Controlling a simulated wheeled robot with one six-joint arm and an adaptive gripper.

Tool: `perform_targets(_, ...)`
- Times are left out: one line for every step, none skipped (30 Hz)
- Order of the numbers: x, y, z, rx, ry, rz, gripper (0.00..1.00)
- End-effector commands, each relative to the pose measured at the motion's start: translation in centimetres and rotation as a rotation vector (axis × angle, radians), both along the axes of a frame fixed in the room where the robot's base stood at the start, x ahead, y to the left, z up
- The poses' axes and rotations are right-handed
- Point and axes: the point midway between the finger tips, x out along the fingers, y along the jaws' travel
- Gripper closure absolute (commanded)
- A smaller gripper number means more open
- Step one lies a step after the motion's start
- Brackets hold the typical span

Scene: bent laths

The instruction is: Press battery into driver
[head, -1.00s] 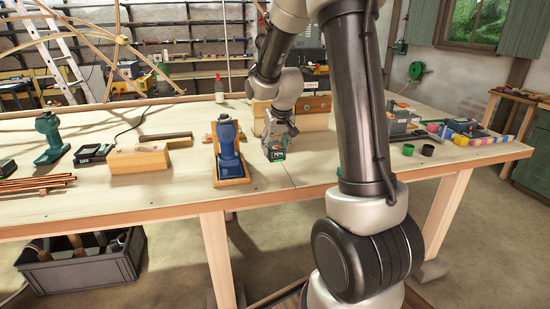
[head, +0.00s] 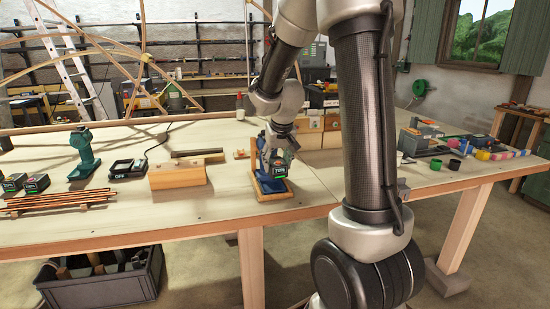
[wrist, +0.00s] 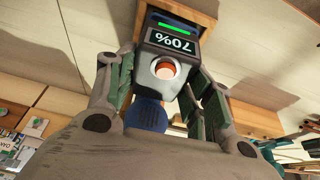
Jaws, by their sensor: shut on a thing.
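The battery (head: 279,172) is a dark block with a lit "70%" display and a green bar. It also shows in the wrist view (wrist: 172,42), held between the two fingers. My gripper (head: 277,158) is shut on it. The blue driver (head: 265,186) is in a wooden cradle (head: 275,196) on the bench, partly hidden behind my gripper and the battery. In the wrist view, a rounded blue part of the driver (wrist: 147,112) shows beyond the battery. The battery is right at the driver; I cannot tell whether they touch or are joined.
A wooden block (head: 178,176) and a charger reading "OFF" (head: 127,168) stand left of the cradle. A green driver (head: 83,155), other batteries (head: 36,181) and copper rods (head: 60,200) lie farther left. Wooden boxes (head: 320,130) stand behind right. Bare bench lies in front.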

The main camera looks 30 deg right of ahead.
Motion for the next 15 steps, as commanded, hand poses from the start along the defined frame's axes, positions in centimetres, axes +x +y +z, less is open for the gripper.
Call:
perform_targets(0.0, 0.0, 0.0, 0.002, -0.003, -0.008, 0.84)
perform_targets(0.0, 0.0, -0.1, 0.002, -0.004, -0.013, 0.84)
perform_targets(0.1, -0.1, -0.1, 0.005, -0.008, -0.022, 0.84)
perform_targets(0.1, -0.1, -0.1, 0.007, -0.01, -0.028, 0.84)
perform_targets(0.2, -0.1, -0.1, 0.009, -0.012, -0.033, 0.84)
perform_targets(0.3, -0.1, -0.3, 0.01, -0.012, -0.037, 0.84)
perform_targets(0.4, -0.2, -0.4, 0.011, -0.013, -0.04, 0.84)
perform_targets(0.5, -0.2, -0.6, 0.012, -0.013, -0.04, 0.84)
perform_targets(0.7, -0.2, -0.9, 0.012, -0.012, -0.041, 0.84)
perform_targets(0.9, -0.3, -1.1, 0.012, -0.012, -0.041, 0.84)
perform_targets(1.0, -0.3, -1.4, 0.012, -0.012, -0.041, 0.84)
perform_targets(1.3, -0.4, -1.8, 0.012, -0.011, -0.041, 0.84)
perform_targets(1.5, -0.5, -2.0, 0.012, -0.011, -0.041, 0.84)
perform_targets(1.7, -0.5, -2.3, 0.013, -0.012, -0.041, 0.84)
perform_targets(2.0, -0.6, -2.6, 0.013, -0.011, -0.041, 0.84)
